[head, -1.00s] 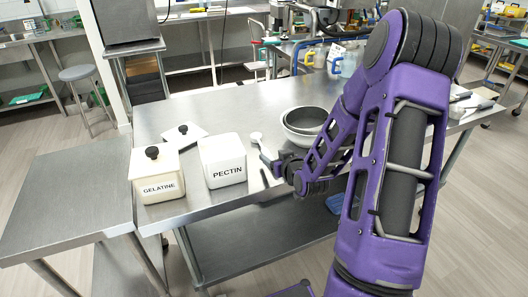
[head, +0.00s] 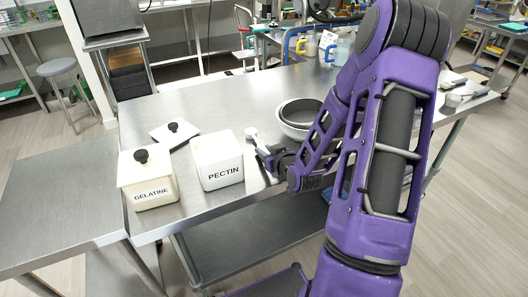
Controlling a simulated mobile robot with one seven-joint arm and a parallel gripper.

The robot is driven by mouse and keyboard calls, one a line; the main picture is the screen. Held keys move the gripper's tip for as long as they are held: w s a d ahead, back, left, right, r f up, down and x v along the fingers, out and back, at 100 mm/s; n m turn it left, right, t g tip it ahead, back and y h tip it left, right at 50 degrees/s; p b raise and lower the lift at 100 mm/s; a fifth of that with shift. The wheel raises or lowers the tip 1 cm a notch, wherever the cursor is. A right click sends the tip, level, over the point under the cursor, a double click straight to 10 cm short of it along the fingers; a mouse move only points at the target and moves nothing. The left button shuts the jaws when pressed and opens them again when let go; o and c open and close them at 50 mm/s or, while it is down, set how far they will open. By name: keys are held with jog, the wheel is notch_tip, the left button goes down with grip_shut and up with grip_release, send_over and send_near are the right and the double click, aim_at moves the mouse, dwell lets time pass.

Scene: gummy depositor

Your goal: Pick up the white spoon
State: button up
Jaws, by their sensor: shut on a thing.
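The white spoon (head: 252,134) shows in the head view between the PECTIN container and the bowls. Its pale bowl end points away from me, and its handle runs down toward my gripper. My gripper (head: 265,156) is shut on the spoon, near the front part of the steel table (head: 215,105). My wrist and arm hide part of the fingers and the handle's lower end. I cannot tell whether the spoon is clear of the tabletop.
A white PECTIN container (head: 217,161) stands just left of my gripper. A GELATINE container (head: 149,181) with a black-knobbed lid stands farther left, and a loose lid (head: 174,132) lies behind. Nested bowls (head: 298,118) stand close on the right. The tabletop behind is mostly clear.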

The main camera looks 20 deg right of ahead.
aim_at(265, 150)
grip_shut()
jog(key=shift+r, duration=0.1)
notch_tip(265, 150, up, 10)
jog(key=shift+f+p, duration=0.1)
jog(key=shift+p, duration=0.7)
jog(key=shift+o, duration=1)
grip_release()
grip_shut()
